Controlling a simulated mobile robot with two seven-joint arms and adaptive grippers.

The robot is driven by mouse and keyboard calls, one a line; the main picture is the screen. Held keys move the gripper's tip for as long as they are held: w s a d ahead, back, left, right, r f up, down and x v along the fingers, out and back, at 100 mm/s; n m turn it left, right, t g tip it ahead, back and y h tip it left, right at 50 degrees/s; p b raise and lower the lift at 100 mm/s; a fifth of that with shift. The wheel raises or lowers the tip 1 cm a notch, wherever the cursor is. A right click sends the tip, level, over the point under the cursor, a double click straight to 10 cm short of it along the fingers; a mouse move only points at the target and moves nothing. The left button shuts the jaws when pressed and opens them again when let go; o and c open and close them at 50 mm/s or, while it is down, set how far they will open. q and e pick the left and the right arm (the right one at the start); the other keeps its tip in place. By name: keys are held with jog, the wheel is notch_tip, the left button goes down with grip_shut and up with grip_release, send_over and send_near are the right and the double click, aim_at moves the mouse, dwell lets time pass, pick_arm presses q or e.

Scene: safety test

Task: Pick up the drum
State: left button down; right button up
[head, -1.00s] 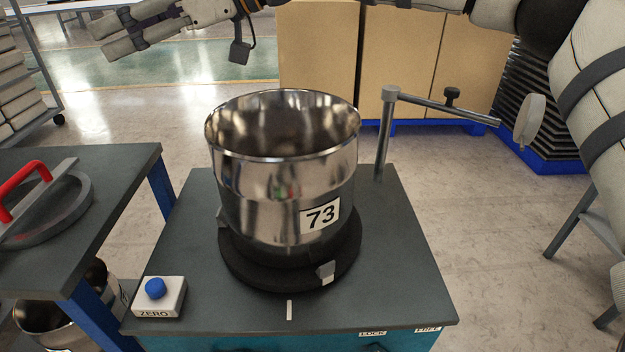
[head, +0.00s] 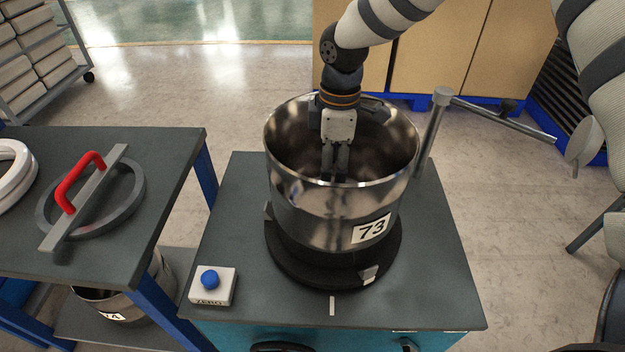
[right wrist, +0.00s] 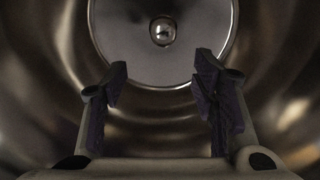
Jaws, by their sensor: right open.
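The drum (head: 325,212) is a shiny open-topped metal vessel with a "73" label, standing upright on a black round base (head: 290,265) on the grey-topped stand. My right gripper (head: 336,165) points down through the drum's open mouth, its fingers inside the rim near the front wall. In the right wrist view, its two dark fingers (right wrist: 162,85) are apart with nothing between them. The drum's curved inner wall (right wrist: 275,100) surrounds them, with a small shiny round thing (right wrist: 163,31) at the centre of a round surface beyond. My left gripper is out of view.
A white box with a blue button (head: 210,280) sits at the stand's front left. A grey post with a side arm (head: 442,98) rises behind right of the drum. The left table (head: 160,150) holds a ring with a red handle (head: 78,182).

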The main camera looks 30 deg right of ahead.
jog(key=f, duration=0.4)
jog(key=s+d+f, duration=0.1)
jog(key=f, duration=0.1)
jog(key=shift+f+b, duration=0.2)
jog(key=shift+b, duration=0.2)
notch_tip(320, 180, down, 6)
jog(key=shift+a+r, duration=0.1)
jog(key=shift+a, duration=0.05)
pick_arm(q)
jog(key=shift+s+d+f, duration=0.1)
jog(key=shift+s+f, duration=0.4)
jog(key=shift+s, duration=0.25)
pick_arm(e)
jog(key=shift+r, duration=0.15)
grip_shut()
